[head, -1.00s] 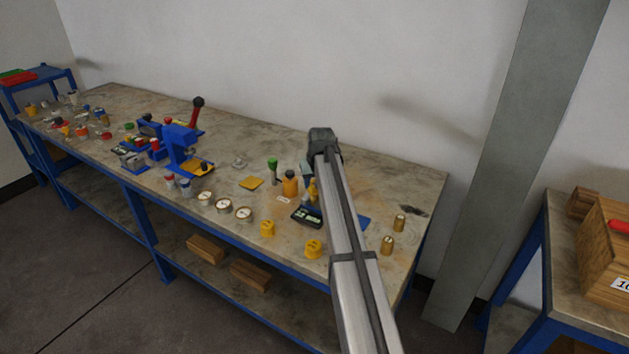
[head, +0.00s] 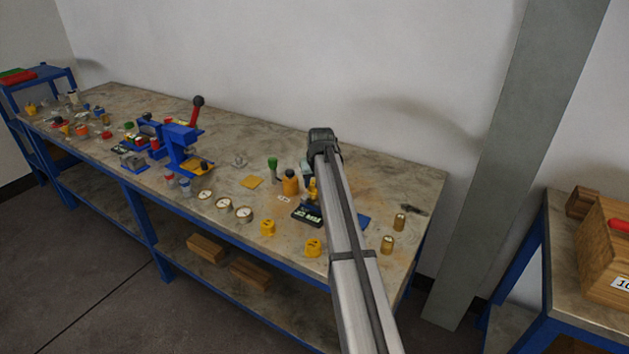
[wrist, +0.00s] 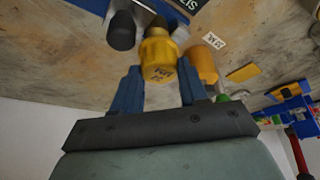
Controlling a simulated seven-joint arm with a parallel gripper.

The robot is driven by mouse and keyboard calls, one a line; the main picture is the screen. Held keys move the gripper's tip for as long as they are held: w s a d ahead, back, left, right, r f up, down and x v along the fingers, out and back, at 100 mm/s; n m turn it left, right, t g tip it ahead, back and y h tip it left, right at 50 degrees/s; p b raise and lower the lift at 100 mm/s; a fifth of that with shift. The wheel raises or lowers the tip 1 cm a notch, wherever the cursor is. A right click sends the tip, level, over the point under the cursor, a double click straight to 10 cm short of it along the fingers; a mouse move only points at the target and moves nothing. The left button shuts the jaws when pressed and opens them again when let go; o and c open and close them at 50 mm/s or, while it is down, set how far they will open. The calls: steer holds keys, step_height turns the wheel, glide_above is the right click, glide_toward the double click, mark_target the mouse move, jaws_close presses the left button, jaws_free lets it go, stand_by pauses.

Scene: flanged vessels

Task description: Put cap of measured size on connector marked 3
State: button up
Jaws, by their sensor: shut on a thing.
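In the wrist view, my gripper (wrist: 158,88) has its two blue fingers on either side of a yellow cap (wrist: 158,70) with small dark markings that I cannot read. A narrower yellow part shows beyond the cap; I cannot tell whether it is joined to it. In the head view, the arm hides most of the gripper, and a yellow piece (head: 312,190) shows beside it above the bench. Two yellow caps (head: 267,228) (head: 313,248) stand at the bench's front edge. Two brass fittings (head: 387,245) (head: 400,221) stand to the right. I cannot read a connector marked 3.
An orange container (head: 290,183), a green-topped item (head: 272,167) and a black digital device (head: 307,215) stand close to the arm. Several round gauges (head: 223,204) and a blue press (head: 180,145) are further left. The bench's back right is mostly clear.

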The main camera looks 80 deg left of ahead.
steer(key=shift+f, duration=0.85)
stand_by(0.5)
steer(key=o, duration=1.1)
steer(key=shift+r, duration=0.1)
steer(key=v, duration=1.3)
steer(key=shift+d+r, duration=0.2)
steer(key=shift+r, duration=0.05)
